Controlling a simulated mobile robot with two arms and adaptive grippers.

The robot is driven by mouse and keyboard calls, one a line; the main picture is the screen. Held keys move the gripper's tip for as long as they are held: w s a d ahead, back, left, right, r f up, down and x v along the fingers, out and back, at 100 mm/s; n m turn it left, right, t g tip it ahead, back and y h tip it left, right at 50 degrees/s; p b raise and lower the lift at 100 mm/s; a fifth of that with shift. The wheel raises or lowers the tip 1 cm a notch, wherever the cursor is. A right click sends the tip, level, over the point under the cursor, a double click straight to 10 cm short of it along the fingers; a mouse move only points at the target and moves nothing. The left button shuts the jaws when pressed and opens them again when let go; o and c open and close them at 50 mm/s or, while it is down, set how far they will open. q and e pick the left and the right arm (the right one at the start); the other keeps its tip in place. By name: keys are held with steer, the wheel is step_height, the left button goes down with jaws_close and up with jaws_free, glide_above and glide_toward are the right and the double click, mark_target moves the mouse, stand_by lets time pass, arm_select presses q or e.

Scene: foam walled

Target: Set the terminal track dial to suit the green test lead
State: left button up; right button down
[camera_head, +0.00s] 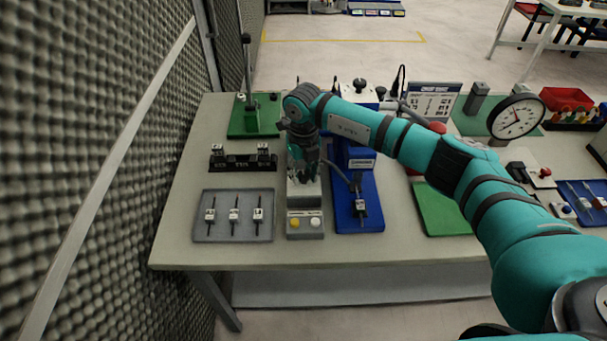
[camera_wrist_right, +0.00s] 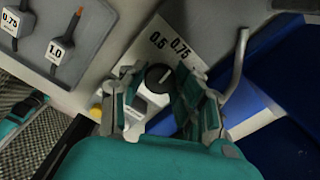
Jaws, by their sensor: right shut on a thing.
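My right gripper (camera_head: 304,172) reaches down over the grey dial unit (camera_head: 305,233). In the right wrist view its fingers (camera_wrist_right: 160,92) are closed around the black terminal track dial (camera_wrist_right: 158,76), which has a white pointer line. A white plate (camera_wrist_right: 172,40) beside the dial reads 0.5 and 0.75. In the head view the gripper hides the dial. Three leads with white tags (camera_head: 234,215) lie in a grey tray (camera_head: 222,236); two tags in the wrist view read 0.75 (camera_wrist_right: 12,22) and 1.0 (camera_wrist_right: 58,50). I cannot pick out which lead is green.
A blue press (camera_head: 361,215) stands right of the dial unit, with a tagged piece at its front. A black holder (camera_head: 243,163) and a green lever press (camera_head: 253,118) are at the back left. A gauge (camera_head: 515,118) stands right. The foam wall is close on the left.

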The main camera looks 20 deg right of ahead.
mark_target(304, 174)
steer(key=shift+m, duration=0.6)
steer(key=c, duration=0.9)
jaws_free()
steer(key=shift+c, duration=0.2)
step_height(304, 174, up, 12)
